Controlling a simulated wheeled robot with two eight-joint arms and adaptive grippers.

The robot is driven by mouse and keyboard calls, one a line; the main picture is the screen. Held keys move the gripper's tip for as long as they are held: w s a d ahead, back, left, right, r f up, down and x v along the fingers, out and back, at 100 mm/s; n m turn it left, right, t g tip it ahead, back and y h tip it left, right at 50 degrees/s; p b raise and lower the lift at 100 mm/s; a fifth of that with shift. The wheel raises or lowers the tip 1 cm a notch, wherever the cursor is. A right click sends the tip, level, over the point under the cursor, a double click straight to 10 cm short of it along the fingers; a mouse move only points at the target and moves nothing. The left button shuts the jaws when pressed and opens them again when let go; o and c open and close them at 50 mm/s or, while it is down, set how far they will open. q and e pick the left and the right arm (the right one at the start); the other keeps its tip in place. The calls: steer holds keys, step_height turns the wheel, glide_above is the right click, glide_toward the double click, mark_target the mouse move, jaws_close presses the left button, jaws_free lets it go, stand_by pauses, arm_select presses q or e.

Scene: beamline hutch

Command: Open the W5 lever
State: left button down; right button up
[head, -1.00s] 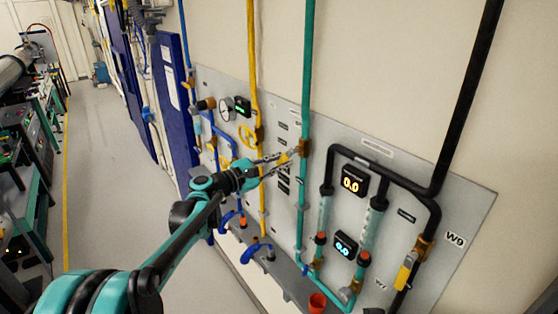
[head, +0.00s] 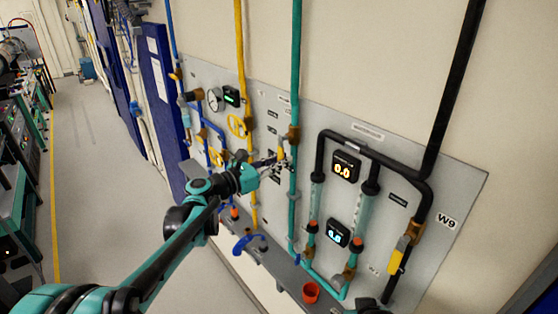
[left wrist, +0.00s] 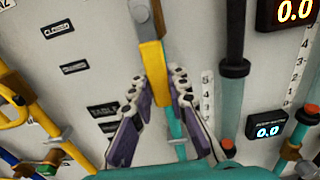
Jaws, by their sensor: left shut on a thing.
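A yellow-handled lever (head: 281,153) sits at the brass valve (head: 294,132) on the green pipe (head: 296,60); I cannot read a W5 label on it. In the left wrist view the yellow handle (left wrist: 153,75) hangs from a grey shank, nearly in line with the green pipe behind it. My left gripper (head: 277,163) is shut on this handle. In the left wrist view its fingertips (left wrist: 160,82) lie on both sides of the handle's lower end. My right gripper is not made out in these views.
A grey panel (head: 455,185) carries the pipes. To the right are a black pipe (head: 458,85), two displays (head: 345,166) and another yellow lever (head: 397,256) near the W9 label. Yellow handwheels (head: 237,125) lie to the left. The left floor is clear.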

stand_by(0.4)
arm_select(q)
steer(key=c, duration=1.4)
jaws_free()
steer(key=shift+r, duration=0.1)
steer(key=shift+c, duration=0.2)
steer(key=shift+s, duration=0.1)
steer(key=v, duration=1.2)
